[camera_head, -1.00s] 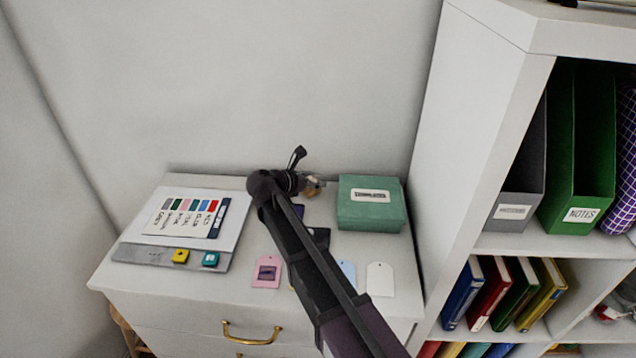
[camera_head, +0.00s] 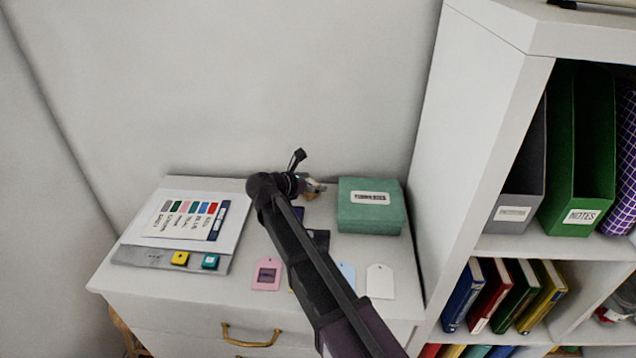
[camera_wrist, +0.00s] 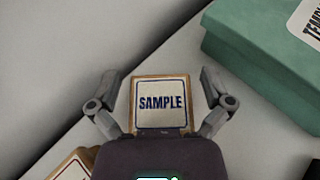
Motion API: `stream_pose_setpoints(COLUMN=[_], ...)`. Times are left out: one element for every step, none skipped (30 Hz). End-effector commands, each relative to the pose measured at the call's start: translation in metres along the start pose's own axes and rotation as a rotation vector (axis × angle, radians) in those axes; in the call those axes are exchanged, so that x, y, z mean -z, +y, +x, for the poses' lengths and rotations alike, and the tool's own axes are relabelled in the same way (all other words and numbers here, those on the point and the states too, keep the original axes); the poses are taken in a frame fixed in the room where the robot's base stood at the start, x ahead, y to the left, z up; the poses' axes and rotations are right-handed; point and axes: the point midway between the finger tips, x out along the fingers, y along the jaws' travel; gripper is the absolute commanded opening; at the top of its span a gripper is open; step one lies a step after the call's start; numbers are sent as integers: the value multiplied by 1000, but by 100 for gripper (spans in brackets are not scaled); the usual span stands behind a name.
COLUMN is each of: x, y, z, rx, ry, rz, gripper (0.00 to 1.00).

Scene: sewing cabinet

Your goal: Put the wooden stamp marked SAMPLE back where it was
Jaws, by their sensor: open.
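The wooden stamp marked SAMPLE (camera_wrist: 160,104) shows in the wrist view, its white label with blue letters facing the camera. My gripper (camera_wrist: 158,78) is open, one finger on each side of the stamp, with visible gaps between fingers and stamp. In the head view my gripper (camera_head: 318,186) is at the back of the cabinet top, left of the green box; a small wooden patch shows beside it, too small to identify.
A second wooden block with a white label (camera_wrist: 72,168) is partly visible at lower left in the wrist view. The green box (camera_head: 371,219) stands close on the right. Coloured tags, including a pink one (camera_head: 267,286), lie near the front. A colour chart (camera_head: 187,219) lies at left.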

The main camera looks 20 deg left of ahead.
Motion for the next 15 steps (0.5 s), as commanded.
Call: stream_pose_setpoints(x=[-2, -3, -3, -3, -3, -4, -4, -4, -4, -4, -4, -5, -5, -5, -5], y=[0, 0, 0, 0, 0, 0, 0, 0, 0, 0, 0, 0, 0, 0, 0], z=[-1, -1, -4, -7, -9, -14, -17, -21, -27, -32, -36, -42, -48, -53, -60], rx=[0, 0, -1, -1, -1, -1, -1, -1, -1, -2, -2, -2, -2, -2, -2], ry=[0, 0, 0, 0, 0, 0, 0, 0, 0, 0, 0, 0, 0, 0, 0], rz=[0, 0, 0, -1, -1, -1, -1, -1, -1, -2, -1, -1, -1, -1, -1], gripper=[100, 100, 100, 100, 100, 100, 100, 100, 100, 100, 100, 100, 100, 100, 100])
